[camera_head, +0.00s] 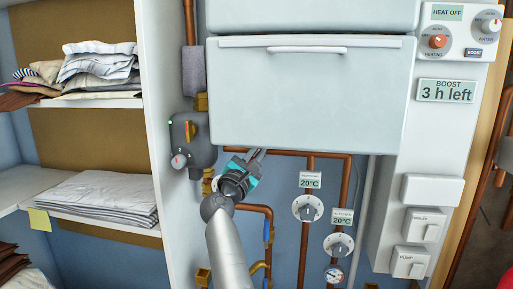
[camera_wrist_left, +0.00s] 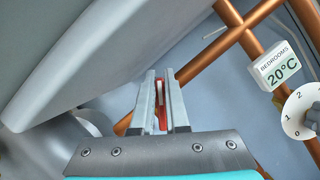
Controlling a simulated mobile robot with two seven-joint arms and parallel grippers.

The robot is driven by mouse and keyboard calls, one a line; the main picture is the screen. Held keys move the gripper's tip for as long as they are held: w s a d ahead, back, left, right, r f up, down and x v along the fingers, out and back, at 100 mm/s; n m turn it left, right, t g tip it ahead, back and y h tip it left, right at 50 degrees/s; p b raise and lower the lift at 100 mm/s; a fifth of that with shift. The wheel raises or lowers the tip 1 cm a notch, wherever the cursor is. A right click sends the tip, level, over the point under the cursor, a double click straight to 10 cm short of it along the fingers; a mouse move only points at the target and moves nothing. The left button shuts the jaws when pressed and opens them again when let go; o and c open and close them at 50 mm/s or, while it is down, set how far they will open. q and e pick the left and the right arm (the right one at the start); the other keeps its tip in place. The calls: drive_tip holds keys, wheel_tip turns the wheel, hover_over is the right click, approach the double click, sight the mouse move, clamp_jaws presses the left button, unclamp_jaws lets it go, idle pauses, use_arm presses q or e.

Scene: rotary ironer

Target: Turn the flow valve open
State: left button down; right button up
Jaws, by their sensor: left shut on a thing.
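My left gripper (camera_head: 256,155) reaches up from below to just under the white cabinet front. In the left wrist view its two fingers (camera_wrist_left: 160,78) are close together, with a thin red piece (camera_wrist_left: 162,120) between them, which looks like the flow valve's lever. The gripper is shut on it. Most of the valve is hidden by the fingers, and in the head view the gripper covers it. A copper pipe (camera_wrist_left: 188,73) runs behind the fingers. My right gripper is not in view.
The white cabinet (camera_head: 310,95) overhangs close above the gripper. A grey valve unit (camera_head: 193,140) is to its left. A bedrooms dial (camera_head: 307,208) and a kitchen dial (camera_head: 338,245) sit to the right. A blue-handled valve (camera_head: 267,232) is below. Shelves with linen (camera_head: 95,195) stand at left.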

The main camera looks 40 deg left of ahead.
use_arm(q)
drive_tip(key=m, duration=0.2)
drive_tip(key=m+h+p, duration=0.1)
drive_tip(key=shift+w+d+m+h, duration=0.1)
drive_tip(key=shift+d+m+h, duration=0.1)
drive_tip(key=shift+m+h, duration=0.15)
drive_tip(key=m, duration=0.1)
drive_tip(key=m+p, duration=0.1)
drive_tip(key=m+g+h, duration=0.1)
drive_tip(key=shift+w+d+f+p, duration=0.1)
drive_tip(key=shift+f+p, duration=0.15)
drive_tip(key=shift+p, duration=0.05)
drive_tip(key=shift+d+f+m+g+h+p, duration=0.1)
drive_tip(key=shift+f+m+g+h+p, duration=0.15)
drive_tip(key=shift+m+p, duration=0.5)
drive_tip(key=shift+a+f+m+g+h+p, duration=0.1)
drive_tip(key=shift+m+g+p, duration=0.3)
drive_tip(key=shift+m, duration=0.7)
drive_tip(key=shift+d+f+m+g+h+p, duration=0.1)
drive_tip(key=shift+f+m+g+h+p, duration=0.15)
drive_tip(key=shift+m+p, duration=0.5)
drive_tip(key=shift+m, duration=0.25)
drive_tip(key=c, duration=0.9)
unclamp_jaws()
drive_tip(key=shift+f, duration=0.1)
